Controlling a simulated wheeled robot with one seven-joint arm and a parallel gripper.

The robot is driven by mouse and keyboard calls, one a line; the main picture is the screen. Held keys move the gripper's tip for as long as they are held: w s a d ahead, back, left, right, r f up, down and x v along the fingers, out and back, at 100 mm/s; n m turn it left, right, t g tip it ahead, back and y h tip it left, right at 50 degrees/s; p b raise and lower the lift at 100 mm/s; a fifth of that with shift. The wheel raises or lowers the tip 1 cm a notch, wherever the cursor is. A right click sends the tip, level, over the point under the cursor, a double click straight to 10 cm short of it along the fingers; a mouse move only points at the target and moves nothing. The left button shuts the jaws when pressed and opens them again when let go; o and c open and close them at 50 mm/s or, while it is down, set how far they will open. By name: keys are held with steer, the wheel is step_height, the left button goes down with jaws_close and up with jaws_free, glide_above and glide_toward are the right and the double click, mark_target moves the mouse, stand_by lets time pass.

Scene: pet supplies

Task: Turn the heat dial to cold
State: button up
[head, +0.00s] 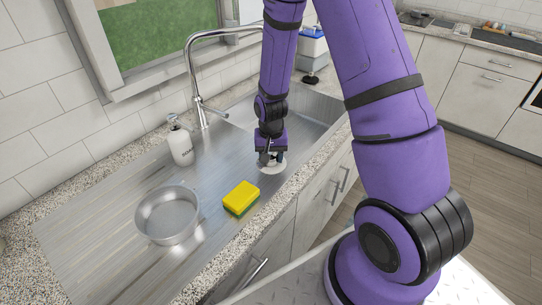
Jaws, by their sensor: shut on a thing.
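My gripper (270,158) is low over the steel sink unit, between the basin and the drainboard. It is shut on a small white round thing (272,169), which shows beneath the fingers. The gripper covers much of this thing, so I cannot tell if it is the heat dial. No dial markings or cold setting can be read in the head view.
A yellow and green sponge (241,197) and a round metal pan (167,216) lie on the drainboard. A white soap bottle (181,145) stands by the curved faucet (190,75). A blue and white container (313,48) stands behind the basin.

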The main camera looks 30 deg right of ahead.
steer(key=shift+n, duration=0.5)
steer(key=o, duration=0.9)
steer(key=shift+r, duration=0.1)
step_height(320, 180, up, 11)
steer(key=shift+f, duration=0.2)
stand_by(0.5)
